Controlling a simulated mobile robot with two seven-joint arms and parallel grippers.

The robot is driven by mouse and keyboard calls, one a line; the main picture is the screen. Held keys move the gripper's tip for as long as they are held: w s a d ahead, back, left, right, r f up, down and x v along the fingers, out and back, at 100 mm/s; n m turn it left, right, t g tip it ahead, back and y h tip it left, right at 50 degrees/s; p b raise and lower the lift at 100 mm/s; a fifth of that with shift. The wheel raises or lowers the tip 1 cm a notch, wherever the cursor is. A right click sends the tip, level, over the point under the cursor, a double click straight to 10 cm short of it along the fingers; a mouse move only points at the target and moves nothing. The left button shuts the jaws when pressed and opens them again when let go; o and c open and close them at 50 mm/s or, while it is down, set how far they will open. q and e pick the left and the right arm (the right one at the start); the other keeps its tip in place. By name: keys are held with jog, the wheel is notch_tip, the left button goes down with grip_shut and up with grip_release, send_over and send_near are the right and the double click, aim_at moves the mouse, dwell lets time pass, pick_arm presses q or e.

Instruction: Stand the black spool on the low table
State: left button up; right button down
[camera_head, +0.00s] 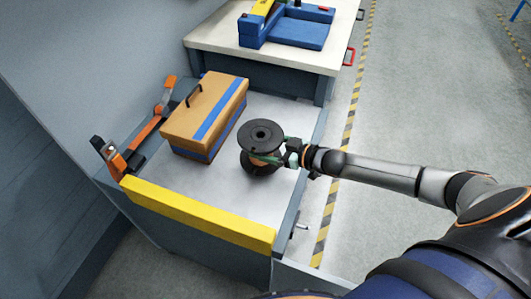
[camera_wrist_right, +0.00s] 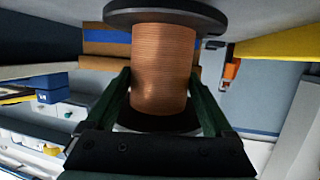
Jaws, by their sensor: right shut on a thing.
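The black spool (camera_head: 262,134) has black round flanges and a copper-coloured winding, which fills the middle of the right wrist view (camera_wrist_right: 163,68). It is upright over the bare middle of the low table (camera_head: 215,185), beside the tan case. I cannot tell whether its lower flange touches the table top. My right gripper (camera_head: 279,152) reaches in from the right. Its two green fingers are shut on the winding between the flanges, one on each side in the right wrist view (camera_wrist_right: 161,88). My left gripper is not in view.
A tan case (camera_head: 195,125) with blue bands and a handle stands left of the spool. A yellow bar (camera_head: 198,212) edges the table's front, and orange-black fittings (camera_head: 155,125) line its left. A higher white-topped table (camera_head: 215,35) with blue objects stands behind. Table top in front of the spool is clear.

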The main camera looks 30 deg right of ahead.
jog(key=shift+a+f, duration=0.1)
jog(key=shift+f, duration=1.1)
jog(key=shift+f+b, duration=0.2)
jog(key=shift+b, duration=0.1)
grip_release()
jog(key=shift+f, duration=0.1)
jog(key=shift+s, duration=0.25)
jog(key=p+v, duration=0.2)
jog(key=v, duration=1)
jog(key=shift+w, duration=0.15)
